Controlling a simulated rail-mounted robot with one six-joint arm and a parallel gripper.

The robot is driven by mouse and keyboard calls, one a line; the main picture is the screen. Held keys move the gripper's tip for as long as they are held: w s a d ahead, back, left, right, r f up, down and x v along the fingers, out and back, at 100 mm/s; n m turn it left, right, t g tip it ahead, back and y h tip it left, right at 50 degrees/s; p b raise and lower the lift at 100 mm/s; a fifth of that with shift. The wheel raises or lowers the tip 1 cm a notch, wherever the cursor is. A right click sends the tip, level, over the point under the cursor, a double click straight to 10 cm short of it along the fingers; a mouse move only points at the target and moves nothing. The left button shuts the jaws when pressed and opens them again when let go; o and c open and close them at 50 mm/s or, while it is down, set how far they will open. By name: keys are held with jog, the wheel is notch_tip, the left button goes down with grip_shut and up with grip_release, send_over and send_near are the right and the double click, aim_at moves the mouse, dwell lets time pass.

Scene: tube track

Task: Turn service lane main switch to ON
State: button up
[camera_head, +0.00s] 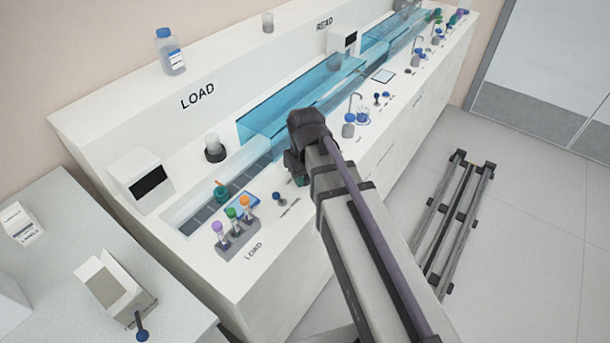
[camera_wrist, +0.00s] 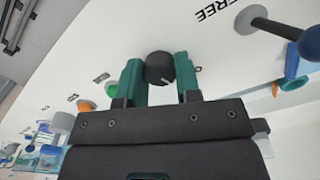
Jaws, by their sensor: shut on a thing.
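A dark round knob (camera_wrist: 159,66) with a short white pointer line stands on a white panel in the wrist view. My gripper (camera_wrist: 160,80) has its two green fingers on either side of the knob, shut on it. The small labels beside the knob are too small to read, so its setting cannot be told. In the head view my gripper (camera_head: 299,178) is at the front part of the white bench (camera_head: 345,185), and my arm hides the knob there.
In the wrist view a dark lever with a blue end (camera_wrist: 308,48) stands right of the knob, near the word FREE. In the head view a tube rack (camera_head: 236,235) and a blue-topped control (camera_head: 277,197) stand left of my gripper.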

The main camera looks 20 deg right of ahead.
aim_at(305, 177)
jog(key=m, duration=0.4)
jog(key=shift+m, duration=1.5)
jog(key=o, duration=0.9)
jog(key=shift+o, duration=0.2)
notch_tip(305, 177, up, 11)
jog(key=p, duration=1)
jog(key=shift+p, duration=0.4)
jog(key=shift+f, duration=0.1)
